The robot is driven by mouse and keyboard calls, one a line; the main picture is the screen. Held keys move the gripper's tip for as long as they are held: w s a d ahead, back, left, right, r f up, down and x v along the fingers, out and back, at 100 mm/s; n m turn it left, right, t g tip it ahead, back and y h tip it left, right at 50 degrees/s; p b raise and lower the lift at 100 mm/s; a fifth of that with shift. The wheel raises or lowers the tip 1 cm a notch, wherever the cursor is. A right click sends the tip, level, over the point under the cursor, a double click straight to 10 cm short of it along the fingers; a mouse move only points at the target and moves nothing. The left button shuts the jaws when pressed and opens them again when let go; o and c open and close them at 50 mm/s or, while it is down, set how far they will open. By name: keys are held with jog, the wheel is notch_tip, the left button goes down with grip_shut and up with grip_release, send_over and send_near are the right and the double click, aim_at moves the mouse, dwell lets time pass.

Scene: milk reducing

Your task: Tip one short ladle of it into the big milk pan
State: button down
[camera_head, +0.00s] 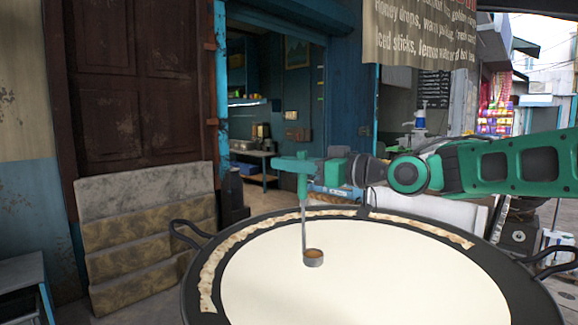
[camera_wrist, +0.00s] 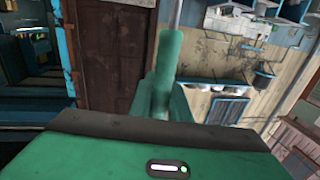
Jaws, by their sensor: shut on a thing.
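The big milk pan (camera_head: 211,302) is a wide dark pan full of cream-white milk (camera_head: 370,275), in front of me in the head view. My gripper (camera_head: 302,166) is above the pan's far side, shut on the upper shaft of a ladle (camera_head: 304,215). The thin grey shaft hangs nearly upright. Its small round cup (camera_head: 313,262) is over the milk, left of the middle, with tan-brown showing inside its rim. I cannot tell whether the cup touches the milk.
A pale, lumpy crust (camera_head: 215,250) lines the pan's left and far inner rim. Looped handles stick out at the left (camera_head: 188,236) and right (camera_head: 556,262). Stone steps (camera_head: 150,235) stand left of the pan. A cloth sign (camera_head: 420,35) hangs above my arm.

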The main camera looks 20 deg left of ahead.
jog(key=s+a+f+n, duration=0.2)
jog(key=s+f+n, duration=0.6)
jog(key=s+f, duration=0.1)
jog(key=s+a+f+n, duration=0.2)
jog(key=s+f+n, duration=0.5)
jog(key=s, duration=0.5)
notch_tip(320, 180, down, 3)
jog(key=shift+r+n, duration=0.1)
jog(key=shift+n, duration=0.3)
dwell(1.5)
jog(key=shift+r, duration=0.1)
dwell(0.5)
